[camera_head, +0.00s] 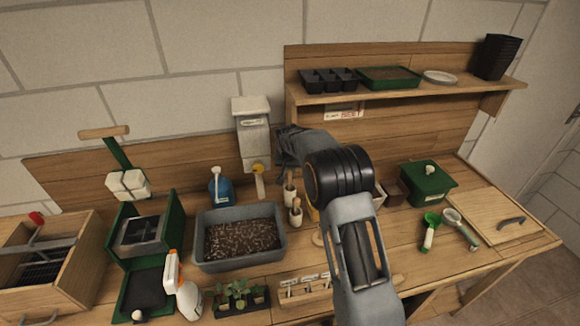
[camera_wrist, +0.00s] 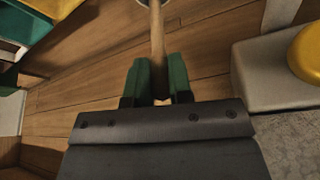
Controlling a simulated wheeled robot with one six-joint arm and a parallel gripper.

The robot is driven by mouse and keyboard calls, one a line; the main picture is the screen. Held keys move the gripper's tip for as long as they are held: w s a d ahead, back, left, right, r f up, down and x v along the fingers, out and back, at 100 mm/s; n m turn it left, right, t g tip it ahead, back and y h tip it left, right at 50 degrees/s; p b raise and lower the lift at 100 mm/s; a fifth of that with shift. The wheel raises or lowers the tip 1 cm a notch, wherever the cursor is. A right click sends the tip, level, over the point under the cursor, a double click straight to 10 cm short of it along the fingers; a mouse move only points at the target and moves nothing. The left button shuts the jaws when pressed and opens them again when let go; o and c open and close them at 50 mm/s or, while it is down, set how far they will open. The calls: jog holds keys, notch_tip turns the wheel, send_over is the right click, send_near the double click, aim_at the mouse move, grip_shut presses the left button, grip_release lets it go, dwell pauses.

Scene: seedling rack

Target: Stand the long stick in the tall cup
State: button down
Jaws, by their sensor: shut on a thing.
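My gripper (camera_wrist: 158,75) has green fingers shut on a wooden stick (camera_wrist: 157,38). The stick runs away from the fingers to the top edge of the wrist view, where a small part of a pale round rim shows by its far end. I cannot tell whether the stick is inside that rim. In the head view two small pale cups stand close together below my wrist, the back cup (camera_head: 290,195) and the front cup (camera_head: 296,216), each with a wooden stick showing above it. The fingers are hidden there. I cannot tell which cup is the tall one.
A grey dispenser (camera_head: 253,135) with a yellow knob (camera_wrist: 308,52) is close beside my gripper. A soil tub (camera_head: 283,245) and a blue bottle (camera_head: 220,188) stand left of the cups. A green box (camera_head: 428,185) stands right, and a shelf (camera_head: 400,92) runs above.

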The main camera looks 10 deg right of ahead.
jog(key=shift+f, duration=0.1)
jog(key=c, duration=1.5)
grip_release()
jog(key=shift+f, duration=0.1)
jog(key=o, duration=0.5)
jog(key=shift+c, duration=0.2)
jog(key=shift+r, duration=0.2)
jog(key=b+v, duration=0.4)
jog(key=v, duration=0.9)
jog(key=s+d+r+n, duration=0.1)
jog(key=s+r, duration=0.2)
jog(key=s, duration=0.6)
jog(key=s+f+n, duration=0.1)
jog(key=s+f, duration=0.2)
jog(key=s, duration=0.8)
jog(key=s+d+f+n+y, duration=0.1)
jog(key=s+f, duration=0.2)
jog(key=s, duration=0.9)
jog(key=shift+s+f+n, duration=0.15)
jog(key=shift+s+n, duration=0.1)
jog(key=shift+n, duration=0.05)
